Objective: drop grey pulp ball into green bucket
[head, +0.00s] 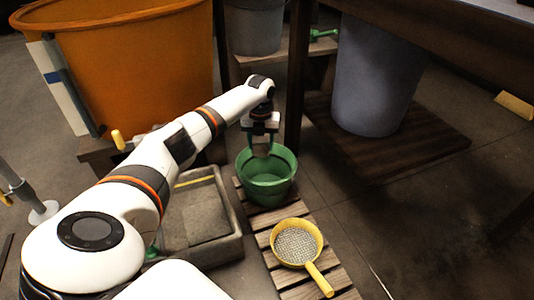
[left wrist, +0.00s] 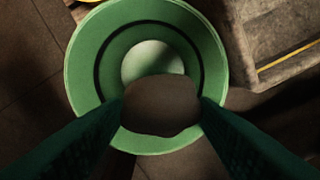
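The green bucket (head: 266,188) stands upright on a slatted wooden pallet. Its open mouth also fills much of the left wrist view (left wrist: 84,68). My left gripper (head: 262,148) points down over the bucket's mouth. In the left wrist view its two dark green fingers touch the sides of the grey-brown pulp ball (left wrist: 160,106) and are shut on it. The ball also shows in the head view (head: 262,151), small between the fingers, over the bucket. It covers part of the bucket's inside. My right gripper is not in view.
A yellow sieve (head: 297,243) lies on the pallet (head: 285,279) in front of the bucket. A grey stone basin (head: 205,222) is to the left. A large orange tub (head: 150,70) stands behind, and a grey-blue barrel (head: 372,80) stands at the right. A dark post (head: 297,80) rises behind the bucket.

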